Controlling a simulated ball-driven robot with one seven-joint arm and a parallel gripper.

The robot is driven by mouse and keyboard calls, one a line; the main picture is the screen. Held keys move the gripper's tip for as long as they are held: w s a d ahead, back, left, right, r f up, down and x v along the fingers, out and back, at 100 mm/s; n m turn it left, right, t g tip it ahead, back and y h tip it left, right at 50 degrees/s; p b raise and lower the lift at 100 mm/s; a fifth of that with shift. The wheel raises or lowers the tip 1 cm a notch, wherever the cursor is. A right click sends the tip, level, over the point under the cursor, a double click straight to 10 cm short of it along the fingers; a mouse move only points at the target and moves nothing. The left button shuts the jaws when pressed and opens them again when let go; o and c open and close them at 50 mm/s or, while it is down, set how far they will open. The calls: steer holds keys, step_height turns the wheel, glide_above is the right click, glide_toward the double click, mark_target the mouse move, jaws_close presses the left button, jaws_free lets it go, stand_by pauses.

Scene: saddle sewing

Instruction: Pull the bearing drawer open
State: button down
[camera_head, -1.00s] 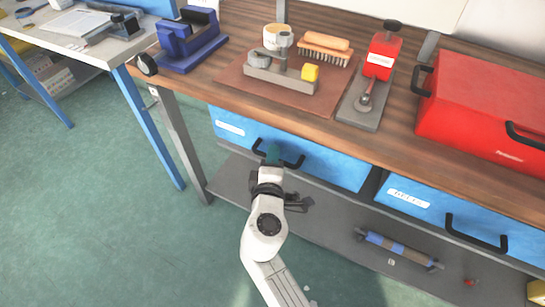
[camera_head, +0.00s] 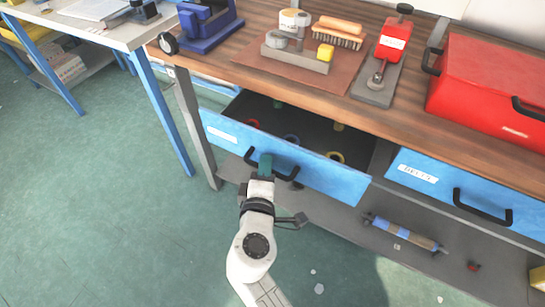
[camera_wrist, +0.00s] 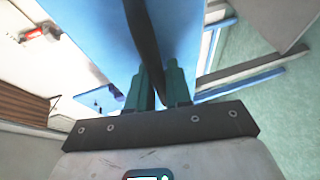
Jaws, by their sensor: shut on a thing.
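The left blue drawer (camera_head: 325,178) under the workbench stands part way out, with a white label (camera_head: 222,135) at its left end. My gripper (camera_head: 265,163) is at the drawer's black handle (camera_head: 284,175). In the wrist view, the green fingers (camera_wrist: 160,88) are shut on the dark handle bar (camera_wrist: 143,40), with the blue drawer front (camera_wrist: 95,25) behind it. The fingers hide part of the handle in the head view.
A second blue drawer (camera_head: 425,180) with a black handle is at the right, shut. The wooden bench top (camera_head: 275,75) carries a red toolbox (camera_head: 490,90), a red press and a blue vise (camera_head: 208,30). A roller (camera_head: 402,233) lies on the lower shelf.

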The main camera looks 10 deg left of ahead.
steer(key=s+a, duration=0.2)
steer(key=s, duration=0.5)
steer(key=s+a, duration=0.3)
steer(key=s, duration=0.4)
steer(key=shift+s+f, duration=0.1)
steer(key=c, duration=1.1)
jaws_free()
steer(key=s, duration=0.3)
steer(key=s+r, duration=0.1)
steer(key=s, duration=0.3)
steer(key=s+r, duration=0.1)
steer(key=s, duration=0.2)
steer(key=shift+s+d, duration=0.25)
steer(key=shift+s, duration=0.05)
